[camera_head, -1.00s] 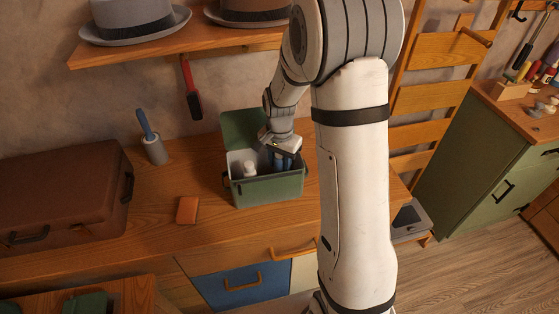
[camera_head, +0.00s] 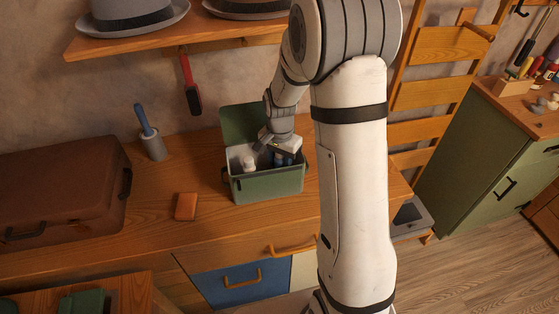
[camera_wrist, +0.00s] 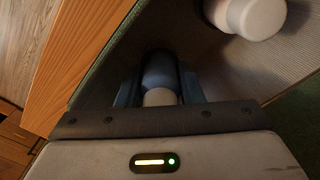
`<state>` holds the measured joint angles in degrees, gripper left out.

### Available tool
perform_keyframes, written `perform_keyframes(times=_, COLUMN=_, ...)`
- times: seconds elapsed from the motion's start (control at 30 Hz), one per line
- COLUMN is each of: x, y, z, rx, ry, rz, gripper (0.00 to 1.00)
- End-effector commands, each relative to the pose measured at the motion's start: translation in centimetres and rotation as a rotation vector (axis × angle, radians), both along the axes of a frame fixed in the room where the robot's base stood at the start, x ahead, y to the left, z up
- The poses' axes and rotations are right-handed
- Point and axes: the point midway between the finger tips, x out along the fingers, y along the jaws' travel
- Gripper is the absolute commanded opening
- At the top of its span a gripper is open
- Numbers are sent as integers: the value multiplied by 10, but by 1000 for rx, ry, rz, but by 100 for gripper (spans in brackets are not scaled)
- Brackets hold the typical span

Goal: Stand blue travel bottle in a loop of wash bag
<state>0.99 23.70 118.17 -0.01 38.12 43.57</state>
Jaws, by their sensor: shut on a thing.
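The wash bag (camera_head: 268,187) is a green open box with its lid raised at the back, standing on the wooden counter. My gripper (camera_head: 283,158) points down into its right half. In the wrist view my gripper (camera_wrist: 160,90) is shut on the blue travel bottle (camera_wrist: 160,68), whose pale end faces the camera. The bottle is inside the bag's walls; its lower end and any loop around it are hidden. A white bottle (camera_head: 248,163) stands in the bag's left half. It also shows in the wrist view (camera_wrist: 256,14), apart from my gripper.
An orange block (camera_head: 186,206) lies on the counter left of the bag. A brown suitcase (camera_head: 62,190) and a lint roller in a holder (camera_head: 152,143) stand further left. A shelf with hats (camera_head: 170,40) and a hanging red brush (camera_head: 190,88) are above.

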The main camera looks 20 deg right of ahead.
Motion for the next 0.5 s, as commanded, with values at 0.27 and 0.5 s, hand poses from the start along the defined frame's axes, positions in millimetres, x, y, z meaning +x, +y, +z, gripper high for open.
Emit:
perform_keyframes(times=0.27, x=0, y=0, z=-6, rx=0, ry=0, rz=0, gripper=9)
perform_keyframes(times=0.5, x=0, y=0, z=-11, rx=0, ry=0, rz=0, gripper=9)
